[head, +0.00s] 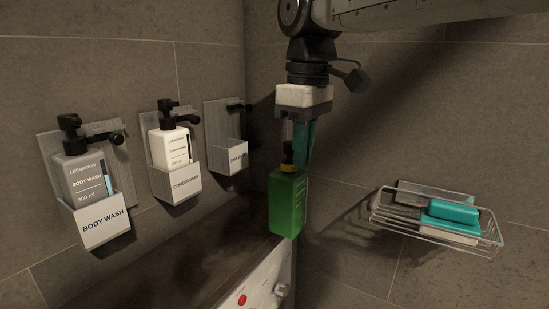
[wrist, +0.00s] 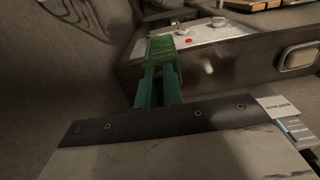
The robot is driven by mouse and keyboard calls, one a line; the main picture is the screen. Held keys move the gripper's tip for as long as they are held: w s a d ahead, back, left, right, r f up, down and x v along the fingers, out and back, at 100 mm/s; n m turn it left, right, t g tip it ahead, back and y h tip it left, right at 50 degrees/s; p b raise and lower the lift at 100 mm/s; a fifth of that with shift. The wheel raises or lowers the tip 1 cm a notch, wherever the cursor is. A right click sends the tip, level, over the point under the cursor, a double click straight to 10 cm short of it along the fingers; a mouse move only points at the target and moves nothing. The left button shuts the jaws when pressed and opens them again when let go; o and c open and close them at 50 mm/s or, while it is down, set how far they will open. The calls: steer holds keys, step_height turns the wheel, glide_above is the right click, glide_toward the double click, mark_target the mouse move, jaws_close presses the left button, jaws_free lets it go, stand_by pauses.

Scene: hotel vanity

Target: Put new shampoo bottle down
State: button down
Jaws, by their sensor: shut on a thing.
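A green bottle (head: 288,205) hangs upright below my gripper (head: 299,150) in the head view, with a dark neck and yellow collar. My gripper's teal fingers are shut on its neck. The bottle is in the air, apart from the wall. In the wrist view, the green bottle (wrist: 163,58) shows beyond the tips of my gripper (wrist: 160,85). The holder marked as shampoo (head: 231,156) is on the left wall, to the left of the bottle, and looks empty. Its label is partly hard to read.
The conditioner bottle (head: 176,146) and body wash bottle (head: 84,176) sit in their wall holders on the left. A wire rack (head: 463,237) with teal and grey items is on the right wall. A white panel with a red spot (head: 242,300) is below the bottle.

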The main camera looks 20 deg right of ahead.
steer(key=w+f, duration=0.4)
steer(key=w, duration=0.6)
steer(key=shift+w+a+f, duration=0.15)
steer(key=shift+a+f, duration=0.05)
steer(key=shift+a, duration=0.05)
steer(key=shift+f, duration=0.2)
steer(key=c, duration=1.5)
jaws_free()
